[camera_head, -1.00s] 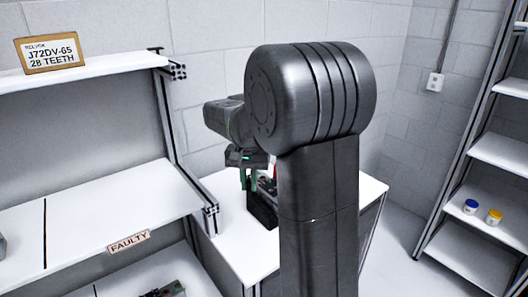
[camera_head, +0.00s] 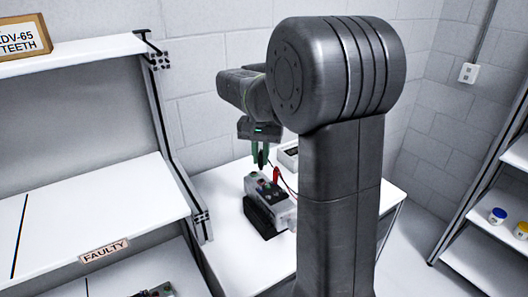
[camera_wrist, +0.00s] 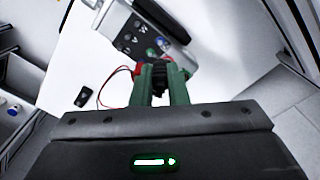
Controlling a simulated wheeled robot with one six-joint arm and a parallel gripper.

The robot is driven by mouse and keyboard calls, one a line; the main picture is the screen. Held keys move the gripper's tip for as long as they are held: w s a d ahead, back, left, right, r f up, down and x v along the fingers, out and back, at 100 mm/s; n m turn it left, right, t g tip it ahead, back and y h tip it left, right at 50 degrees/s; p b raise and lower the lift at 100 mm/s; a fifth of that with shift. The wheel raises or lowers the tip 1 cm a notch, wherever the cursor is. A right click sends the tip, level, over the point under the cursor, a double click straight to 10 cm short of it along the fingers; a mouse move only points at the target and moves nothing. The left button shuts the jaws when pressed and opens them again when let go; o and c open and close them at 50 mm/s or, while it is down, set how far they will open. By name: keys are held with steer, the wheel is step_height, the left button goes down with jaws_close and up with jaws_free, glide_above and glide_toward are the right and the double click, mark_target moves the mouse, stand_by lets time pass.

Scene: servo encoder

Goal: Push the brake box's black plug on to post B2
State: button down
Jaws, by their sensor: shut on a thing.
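My gripper (camera_head: 260,164) hangs over the table with its green fingers pointing down. It is shut on a small black plug, which shows between the fingers in the wrist view (camera_wrist: 161,72). A grey unit on a black stand (camera_head: 262,216) is just below and in front of the fingers in the head view. A red plug (camera_head: 276,175) stands upright on the unit's top, with a red lead running from it. The wrist view shows the unit's lettered face (camera_wrist: 133,35) beyond the fingertips. The plug's lower end and post B2 cannot be made out clearly.
A white box with a dark display (camera_head: 289,154) stands behind the unit, partly hidden by my arm. A small black piece (camera_wrist: 83,91) lies on the white table. The shelf labelled FAULTY (camera_head: 104,251) is close on the left. The table's front left is clear.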

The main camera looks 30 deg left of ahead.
mark_target(261, 167)
steer(key=shift+f+b, duration=2.55)
steer(key=shift+f, duration=0.95)
steer(key=shift+s+p, duration=0.15)
steer(key=shift+p, duration=0.35)
steer(key=shift+f, duration=0.15)
steer(key=c, duration=1.3)
jaws_free()
steer(key=shift+c, duration=0.2)
step_height(261, 167, up, 7)
steer(key=p, duration=0.6)
